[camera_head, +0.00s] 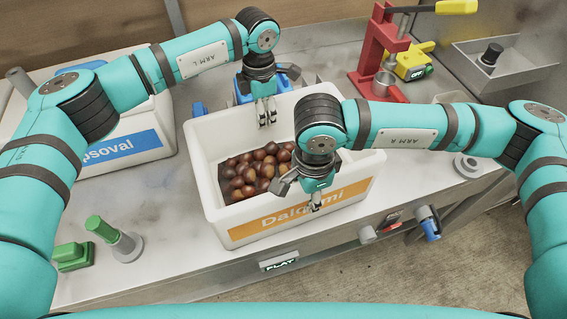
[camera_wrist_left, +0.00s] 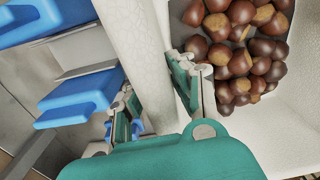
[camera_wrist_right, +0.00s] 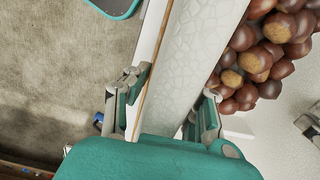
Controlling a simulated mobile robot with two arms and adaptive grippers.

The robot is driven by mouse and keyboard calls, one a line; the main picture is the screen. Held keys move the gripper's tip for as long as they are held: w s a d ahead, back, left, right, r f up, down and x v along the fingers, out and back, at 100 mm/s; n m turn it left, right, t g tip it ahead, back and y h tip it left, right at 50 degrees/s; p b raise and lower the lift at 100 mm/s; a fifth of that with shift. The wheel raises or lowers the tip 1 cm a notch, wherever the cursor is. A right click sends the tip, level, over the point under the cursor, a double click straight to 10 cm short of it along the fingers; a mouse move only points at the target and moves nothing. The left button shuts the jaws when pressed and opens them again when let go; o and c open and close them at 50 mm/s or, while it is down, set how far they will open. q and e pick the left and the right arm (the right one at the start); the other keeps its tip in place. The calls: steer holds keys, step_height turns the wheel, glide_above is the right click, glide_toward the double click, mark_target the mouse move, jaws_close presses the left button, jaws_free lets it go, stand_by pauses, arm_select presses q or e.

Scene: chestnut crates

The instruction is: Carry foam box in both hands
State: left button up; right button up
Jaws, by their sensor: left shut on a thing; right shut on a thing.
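The white foam box (camera_head: 215,208) with an orange label stands on the metal table, with several brown chestnuts (camera_head: 253,175) inside. My left gripper (camera_head: 266,115) is shut on the box's far wall, with one finger on each side. The left wrist view shows the foam wall (camera_wrist_left: 143,50) between its fingers. My right gripper (camera_head: 316,200) is shut on the near wall beside the label. The right wrist view shows that wall (camera_wrist_right: 190,60) between its fingers. Part of the box's right end is hidden behind my right arm.
Another white box (camera_head: 135,147) with a blue label stands at the left. A red press (camera_head: 382,55) and a yellow-green device (camera_head: 412,62) stand at the back right. A green-handled tool (camera_head: 110,232) is at the front left. The table's front edge is close to the box.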

arm_select(q)
steer(key=shift+r, duration=0.15)
jaws_close()
arm_select(e)
steer(key=shift+r, duration=0.15)
jaws_close()
